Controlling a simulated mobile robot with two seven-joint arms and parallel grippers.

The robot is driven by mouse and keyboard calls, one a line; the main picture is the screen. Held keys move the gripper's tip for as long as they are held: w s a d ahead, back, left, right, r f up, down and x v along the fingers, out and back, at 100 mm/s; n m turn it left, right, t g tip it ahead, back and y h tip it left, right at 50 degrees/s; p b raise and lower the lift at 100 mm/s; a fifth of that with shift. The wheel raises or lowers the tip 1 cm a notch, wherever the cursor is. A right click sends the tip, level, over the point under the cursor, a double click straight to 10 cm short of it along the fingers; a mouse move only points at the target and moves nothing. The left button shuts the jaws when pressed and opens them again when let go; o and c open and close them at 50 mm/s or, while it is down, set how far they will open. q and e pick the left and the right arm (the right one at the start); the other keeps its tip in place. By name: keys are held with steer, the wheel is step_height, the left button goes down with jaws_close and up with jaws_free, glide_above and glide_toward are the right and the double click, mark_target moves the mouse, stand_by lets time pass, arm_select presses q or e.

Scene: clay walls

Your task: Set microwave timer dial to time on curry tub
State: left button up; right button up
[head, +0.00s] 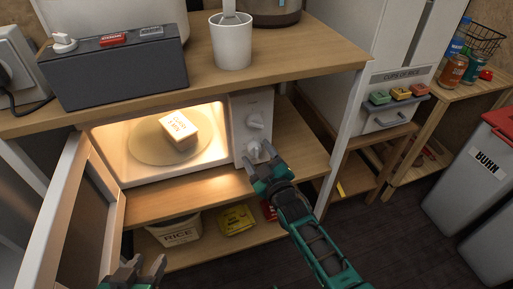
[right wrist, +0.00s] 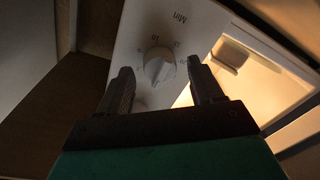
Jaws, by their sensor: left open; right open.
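The curry tub (head: 180,130) sits on the turntable inside the lit, open microwave (head: 112,170). Its white label shows small print; I cannot read the number surely. The microwave's white panel has an upper knob (head: 255,119) and a lower knob (head: 251,150). My right gripper (head: 266,166) is open just in front of the lower knob. In the right wrist view, a white dial (right wrist: 158,68) with markings and "Min" shows between the open fingers; contact cannot be told. My left gripper (head: 132,272) is open and empty near the bottom edge, beside the microwave door (head: 72,215).
The shelf above holds a dark box (head: 115,75) with small tags and a white cup (head: 231,42). Below are a rice container (head: 176,232) and a yellow packet (head: 236,219). A rice dispenser (head: 395,80) and a bin (head: 470,180) stand right. The floor at lower right is clear.

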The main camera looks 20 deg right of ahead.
steer(key=shift+w, duration=0.15)
steer(key=shift+c, duration=0.5)
steer(key=c, duration=1)
steer(key=shift+o, duration=0.2)
